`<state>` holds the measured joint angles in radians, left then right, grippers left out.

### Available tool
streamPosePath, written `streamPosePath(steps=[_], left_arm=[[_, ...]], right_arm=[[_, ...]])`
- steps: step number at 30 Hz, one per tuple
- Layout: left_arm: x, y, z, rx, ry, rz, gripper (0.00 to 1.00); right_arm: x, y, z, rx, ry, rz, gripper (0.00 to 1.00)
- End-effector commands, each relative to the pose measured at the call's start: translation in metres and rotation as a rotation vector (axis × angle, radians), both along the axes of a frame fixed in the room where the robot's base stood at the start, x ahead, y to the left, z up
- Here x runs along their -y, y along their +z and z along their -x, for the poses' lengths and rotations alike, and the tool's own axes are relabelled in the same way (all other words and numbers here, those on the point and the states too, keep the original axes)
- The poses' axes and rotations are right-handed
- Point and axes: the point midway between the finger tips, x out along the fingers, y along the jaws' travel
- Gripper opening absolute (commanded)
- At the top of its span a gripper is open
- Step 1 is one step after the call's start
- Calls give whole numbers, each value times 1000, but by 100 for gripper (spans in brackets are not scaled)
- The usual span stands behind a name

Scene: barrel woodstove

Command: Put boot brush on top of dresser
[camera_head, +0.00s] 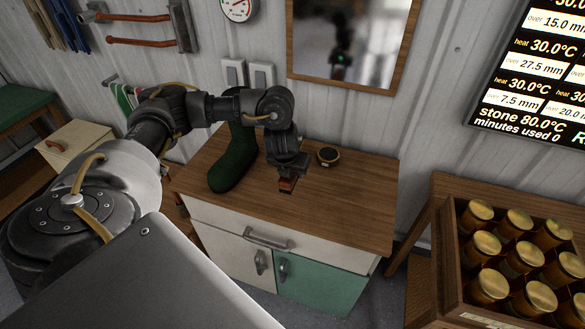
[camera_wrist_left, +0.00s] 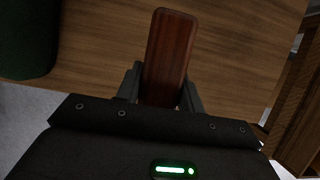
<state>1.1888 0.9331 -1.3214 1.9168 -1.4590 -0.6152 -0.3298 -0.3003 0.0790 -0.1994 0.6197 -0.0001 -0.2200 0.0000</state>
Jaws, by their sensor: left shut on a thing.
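My left gripper (camera_head: 288,180) is shut on the boot brush (camera_head: 287,185), over the dresser top. In the left wrist view the brush shows as a reddish-brown wooden block (camera_wrist_left: 171,52) between the two fingers of the gripper (camera_wrist_left: 160,90). The dresser (camera_head: 335,215) has a brown wooden top, a white drawer and a green door. I cannot tell whether the brush touches the top. The brush's underside is hidden. My right gripper is not in view.
A dark green boot-shaped item (camera_head: 235,160) stands on the dresser left of my gripper. A small round tin (camera_head: 328,156) sits behind and to the right. A mirror (camera_head: 350,40) hangs above. A crate (camera_head: 455,255) of gold-lidded jars stands at the right.

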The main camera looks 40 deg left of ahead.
Motion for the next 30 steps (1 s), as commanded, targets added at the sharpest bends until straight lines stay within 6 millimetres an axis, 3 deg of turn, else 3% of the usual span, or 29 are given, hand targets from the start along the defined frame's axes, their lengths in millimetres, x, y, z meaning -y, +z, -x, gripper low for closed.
streamPosePath(steps=[1, 7, 15, 21, 30], left_arm=[[-9, -15, -10, -3, 10, 3, 1], [-32, -48, -42, -6, 6, 5, 1], [-46, -67, -62, -1, 1, 2, 1], [-48, -71, -65, -1, 0, 1, 1], [-50, -103, -67, 0, -1, 0, 1]], right_arm=[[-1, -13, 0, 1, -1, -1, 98], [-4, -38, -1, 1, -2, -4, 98], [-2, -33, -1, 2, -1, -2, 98], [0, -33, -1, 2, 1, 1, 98], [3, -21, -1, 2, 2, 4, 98]])
